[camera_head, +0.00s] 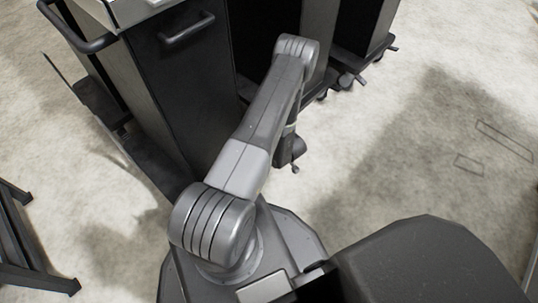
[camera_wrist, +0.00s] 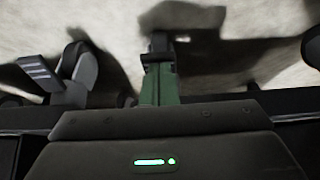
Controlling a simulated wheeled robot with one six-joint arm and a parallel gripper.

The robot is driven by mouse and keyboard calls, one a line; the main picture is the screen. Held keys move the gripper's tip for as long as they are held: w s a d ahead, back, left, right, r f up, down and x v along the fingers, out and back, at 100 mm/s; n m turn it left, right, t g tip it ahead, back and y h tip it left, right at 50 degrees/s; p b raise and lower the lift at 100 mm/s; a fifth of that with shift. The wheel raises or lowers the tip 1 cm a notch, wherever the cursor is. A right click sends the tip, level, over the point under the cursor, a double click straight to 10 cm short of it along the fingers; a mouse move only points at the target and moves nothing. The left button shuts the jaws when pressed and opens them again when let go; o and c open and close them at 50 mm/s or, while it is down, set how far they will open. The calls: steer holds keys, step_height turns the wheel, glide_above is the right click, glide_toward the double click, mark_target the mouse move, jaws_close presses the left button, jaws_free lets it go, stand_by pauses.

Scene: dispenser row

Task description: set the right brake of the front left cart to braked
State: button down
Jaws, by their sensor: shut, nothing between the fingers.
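A cart (camera_head: 186,85) with a dark front panel and a bar handle stands nearest on the left in the head view; its lower right corner is hidden behind my arm. In the wrist view a grey slotted pedal (camera_wrist: 40,72) slants beside a grey-black caster (camera_wrist: 80,66), left of my gripper (camera_wrist: 160,42). I cannot tell which brake setting its tilt means. My gripper is shut and empty, pointing down near the floor, with a visible gap between it and the pedal. In the head view its tip (camera_head: 295,169) shows just right of my arm.
More dark carts (camera_head: 357,28) stand behind, with casters and pedals (camera_head: 347,80) sticking out at floor level. A dark frame (camera_head: 30,268) stands at the lower left. The pale floor (camera_head: 420,150) on the right is open.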

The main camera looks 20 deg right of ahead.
steer(key=shift+s+d+f+b, duration=0.1)
steer(key=shift+s+f+b, duration=0.05)
steer(key=shift+f+b, duration=0.3)
steer(key=shift+s+f+b, duration=0.15)
steer(key=shift+f+b, duration=0.2)
steer(key=shift+f, duration=0.15)
steer(key=shift+r, duration=0.1)
steer(key=shift+r+p, duration=0.4)
steer(key=shift+r, duration=0.3)
